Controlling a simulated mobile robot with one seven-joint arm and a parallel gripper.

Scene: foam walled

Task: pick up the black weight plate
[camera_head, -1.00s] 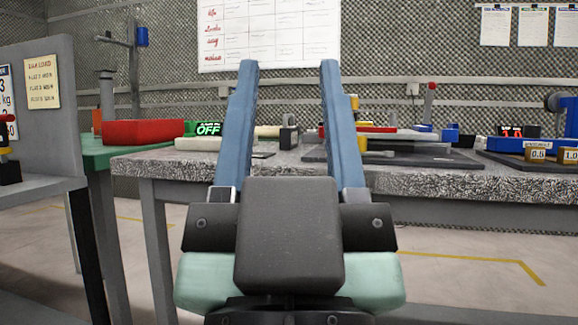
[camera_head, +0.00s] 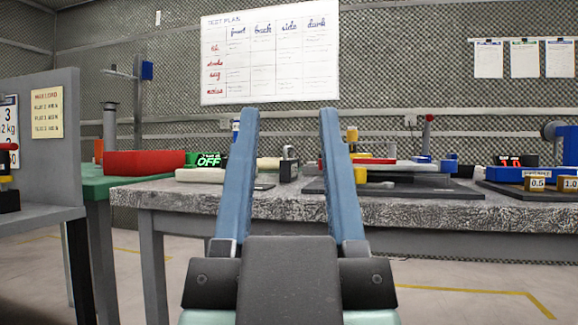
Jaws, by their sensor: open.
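My gripper (camera_head: 288,115) is in the middle of the head view, its two long blue fingers pointing up and away. The fingers are wide apart with nothing between them. They stand in front of the grey speckled workbench (camera_head: 440,208) and hide part of its top. I cannot pick out a black weight plate for certain. A small black block (camera_head: 9,199) under a yellow and red piece sits on the grey stand at the far left, cut by the picture edge. A flat dark slab (camera_head: 318,187) lies on the workbench, right of the fingers.
A blue tray (camera_head: 500,174) and brass weights (camera_head: 537,184) marked 0.5 and 1.0 are at the right. The grey stand (camera_head: 60,175) rises at the left. Floor shows below the bench.

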